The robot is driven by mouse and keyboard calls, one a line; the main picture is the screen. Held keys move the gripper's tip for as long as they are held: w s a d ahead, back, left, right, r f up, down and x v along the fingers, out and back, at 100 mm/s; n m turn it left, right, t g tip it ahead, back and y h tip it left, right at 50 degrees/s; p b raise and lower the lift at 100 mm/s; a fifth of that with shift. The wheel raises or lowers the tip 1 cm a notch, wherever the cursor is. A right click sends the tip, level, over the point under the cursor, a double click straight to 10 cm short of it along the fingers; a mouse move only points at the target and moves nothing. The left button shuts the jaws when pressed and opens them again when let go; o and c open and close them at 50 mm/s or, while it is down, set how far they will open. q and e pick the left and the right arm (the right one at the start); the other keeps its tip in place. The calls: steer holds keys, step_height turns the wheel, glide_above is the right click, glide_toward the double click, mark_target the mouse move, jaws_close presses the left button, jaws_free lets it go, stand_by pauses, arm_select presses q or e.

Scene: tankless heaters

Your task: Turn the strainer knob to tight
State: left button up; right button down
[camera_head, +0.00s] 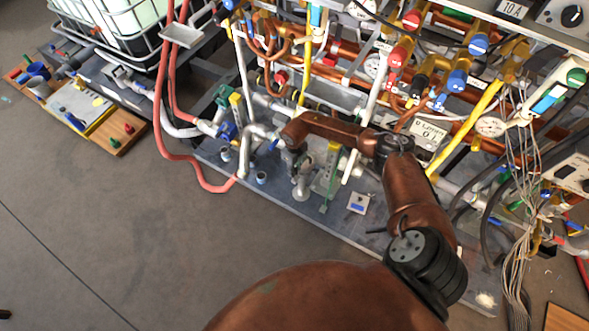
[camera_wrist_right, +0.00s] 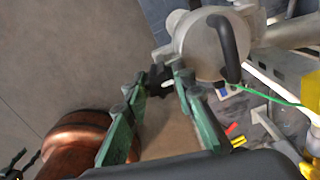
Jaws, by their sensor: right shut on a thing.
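In the right wrist view, the green fingers of my right gripper (camera_wrist_right: 163,88) close on a small dark knob (camera_wrist_right: 157,74). The knob sits at the lower left side of a grey cast strainer body (camera_wrist_right: 200,45). A black curved handle (camera_wrist_right: 232,48) stands in front of that body. Dark green pieces at the wrist view's lower left look like part of my left gripper (camera_wrist_right: 20,160), cut off by the frame.
Grey pipes and valves stand close around the gripper. A red hose (camera_head: 182,158) loops to the left. Yellow pipes and loose cables (camera_head: 522,185) are on the right. The floor (camera_head: 110,230) in front of the skid is clear.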

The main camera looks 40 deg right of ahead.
steer(key=c, duration=1.6)
jaws_free()
step_height(320, 180, up, 8)
steer(key=shift+f, duration=0.25)
